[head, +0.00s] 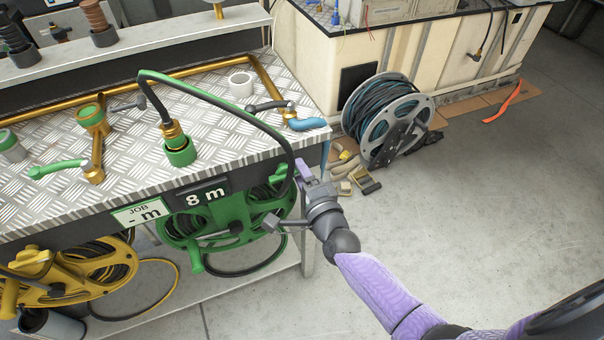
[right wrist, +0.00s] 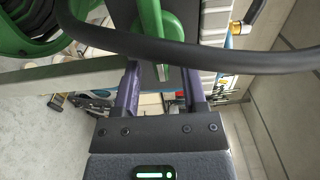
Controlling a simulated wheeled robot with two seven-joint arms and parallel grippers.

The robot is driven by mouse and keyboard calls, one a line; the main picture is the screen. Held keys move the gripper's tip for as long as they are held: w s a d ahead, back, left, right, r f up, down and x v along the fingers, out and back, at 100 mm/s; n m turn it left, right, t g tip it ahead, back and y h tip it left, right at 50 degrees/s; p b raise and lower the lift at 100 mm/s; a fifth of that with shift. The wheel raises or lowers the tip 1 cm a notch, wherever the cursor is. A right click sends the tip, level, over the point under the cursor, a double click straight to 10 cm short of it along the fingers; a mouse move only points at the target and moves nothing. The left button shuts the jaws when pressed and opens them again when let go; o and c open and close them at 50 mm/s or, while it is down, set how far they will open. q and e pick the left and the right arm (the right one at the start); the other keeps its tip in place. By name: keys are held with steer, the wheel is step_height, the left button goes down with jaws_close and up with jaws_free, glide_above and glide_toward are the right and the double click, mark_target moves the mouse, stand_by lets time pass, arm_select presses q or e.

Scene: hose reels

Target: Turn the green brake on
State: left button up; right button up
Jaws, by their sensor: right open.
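The green hose reel (head: 240,215) hangs under the front edge of the bench, below the "8 m" sign (head: 202,195). My right gripper (head: 304,172) is at the reel's right side, by the bench corner. In the right wrist view its two purple fingers (right wrist: 158,88) are apart. A green lever-like part (right wrist: 152,25), which looks like the brake, reaches between them with space on both sides. The dark hose (right wrist: 190,52) crosses in front of the fingers there. In the head view that green part is not clearly seen beside my gripper. My left gripper is out of view.
The dark hose (head: 230,105) arches from the green connector (head: 180,152) on the bench down past my gripper. A yellow reel (head: 75,275) hangs to the left. A grey reel (head: 388,118) stands on the floor behind.

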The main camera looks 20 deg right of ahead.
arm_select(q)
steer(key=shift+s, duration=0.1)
arm_select(e)
steer(key=shift+s, duration=0.1)
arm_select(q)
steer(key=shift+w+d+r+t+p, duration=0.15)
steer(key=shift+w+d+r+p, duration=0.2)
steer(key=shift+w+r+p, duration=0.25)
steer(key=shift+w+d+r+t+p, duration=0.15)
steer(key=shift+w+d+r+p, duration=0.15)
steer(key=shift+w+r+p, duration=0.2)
arm_select(e)
steer(key=s, duration=0.9)
steer(key=shift+s+d, duration=0.15)
steer(key=shift+s, duration=0.25)
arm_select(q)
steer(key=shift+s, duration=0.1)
